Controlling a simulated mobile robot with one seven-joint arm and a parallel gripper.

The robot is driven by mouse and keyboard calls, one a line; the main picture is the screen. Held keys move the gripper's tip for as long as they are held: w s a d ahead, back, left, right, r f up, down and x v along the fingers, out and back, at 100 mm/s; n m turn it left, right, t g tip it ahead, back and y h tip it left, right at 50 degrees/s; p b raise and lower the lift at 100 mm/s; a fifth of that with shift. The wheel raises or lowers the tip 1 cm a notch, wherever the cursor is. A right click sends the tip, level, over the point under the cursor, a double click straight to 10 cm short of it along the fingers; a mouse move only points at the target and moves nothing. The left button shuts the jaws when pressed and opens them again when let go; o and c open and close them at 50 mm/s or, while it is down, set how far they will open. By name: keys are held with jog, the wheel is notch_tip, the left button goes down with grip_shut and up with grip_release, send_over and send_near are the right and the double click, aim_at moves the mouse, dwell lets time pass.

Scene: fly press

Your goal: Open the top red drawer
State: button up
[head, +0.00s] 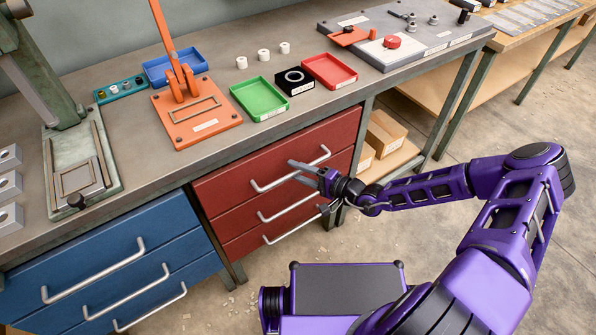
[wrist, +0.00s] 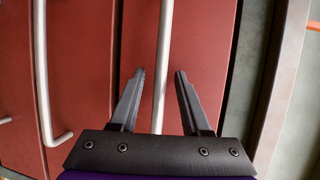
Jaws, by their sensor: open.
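The top red drawer (head: 235,180) is shut in the red cabinet under the workbench. Its silver bar handle (head: 272,185) shows in the head view, partly hidden by my gripper (head: 303,172). In the wrist view my gripper (wrist: 158,80) is open, with one dark finger on each side of the handle (wrist: 165,50). The bar runs between the fingers in the picture, with a gap to both. I cannot tell how deep it sits between them. Neither finger visibly touches it.
Two more red drawers with handles (head: 285,212) lie below, shut. Blue drawers (head: 110,270) stand at the left. The workbench (head: 215,160) above carries a green tray (head: 259,98), a red tray (head: 330,71) and an orange press (head: 195,110). Cardboard boxes (head: 385,135) sit on a shelf to the right.

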grip_shut()
dwell(1.4)
